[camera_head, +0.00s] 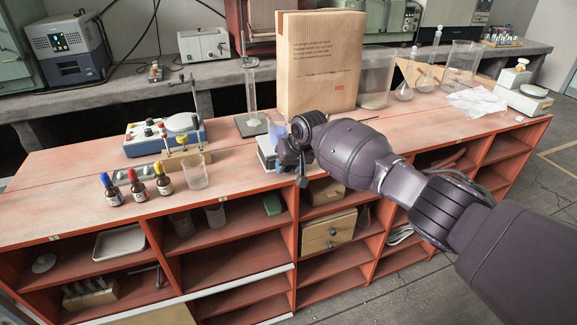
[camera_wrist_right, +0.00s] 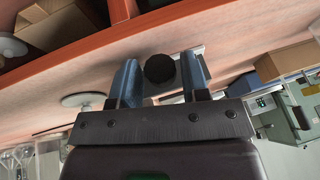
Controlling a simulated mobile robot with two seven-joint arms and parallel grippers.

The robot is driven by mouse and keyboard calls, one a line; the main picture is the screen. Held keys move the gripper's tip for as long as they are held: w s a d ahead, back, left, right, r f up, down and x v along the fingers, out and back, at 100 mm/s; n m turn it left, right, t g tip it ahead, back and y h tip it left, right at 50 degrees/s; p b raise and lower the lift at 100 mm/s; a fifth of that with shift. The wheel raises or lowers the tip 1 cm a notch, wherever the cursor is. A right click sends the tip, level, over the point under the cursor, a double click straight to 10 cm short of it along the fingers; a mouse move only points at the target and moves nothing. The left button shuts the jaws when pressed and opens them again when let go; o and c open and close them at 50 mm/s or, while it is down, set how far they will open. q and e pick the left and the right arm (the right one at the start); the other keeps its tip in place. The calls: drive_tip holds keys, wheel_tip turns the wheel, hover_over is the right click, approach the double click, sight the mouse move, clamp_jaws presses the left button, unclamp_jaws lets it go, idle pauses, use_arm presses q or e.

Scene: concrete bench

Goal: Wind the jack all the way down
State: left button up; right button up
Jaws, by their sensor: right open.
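The jack (camera_head: 265,152) is a small pale platform on the bench's front edge, partly hidden behind my right gripper (camera_head: 291,160). In the right wrist view, a round black knob (camera_wrist_right: 160,68) shows between the two blue fingers of my right gripper (camera_wrist_right: 160,80). The fingers are apart, one on each side of the knob. I cannot tell whether either finger touches it. Part of the jack's grey metal (camera_wrist_right: 197,50) shows beside the knob. The jack's height is hard to tell. My left gripper is not in view.
A large paper bag (camera_head: 318,65) stands behind the jack on the reddish bench (camera_head: 60,215). A glass beaker (camera_head: 195,172) and small bottles (camera_head: 137,186) stand to the left. Open shelves lie below.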

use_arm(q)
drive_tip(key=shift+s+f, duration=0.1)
use_arm(e)
drive_tip(key=shift+c, duration=0.4)
drive_tip(key=c, duration=0.5)
drive_tip(key=shift+s+a+r+h+p, duration=0.1)
drive_tip(key=shift+a+r+h+p, duration=0.1)
drive_tip(key=shift+h+p, duration=0.35)
drive_tip(key=shift+c, duration=0.2)
drive_tip(key=shift+t+h, duration=0.3)
drive_tip(key=shift+h, duration=0.05)
drive_tip(key=shift+f+n+t+h+p, duration=0.15)
drive_tip(key=shift+n+t+h+p, duration=0.25)
drive_tip(key=shift+h, duration=0.4)
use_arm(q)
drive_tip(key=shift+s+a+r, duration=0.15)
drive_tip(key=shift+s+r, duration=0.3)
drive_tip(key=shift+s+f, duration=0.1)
use_arm(e)
drive_tip(key=shift+f, duration=0.1)
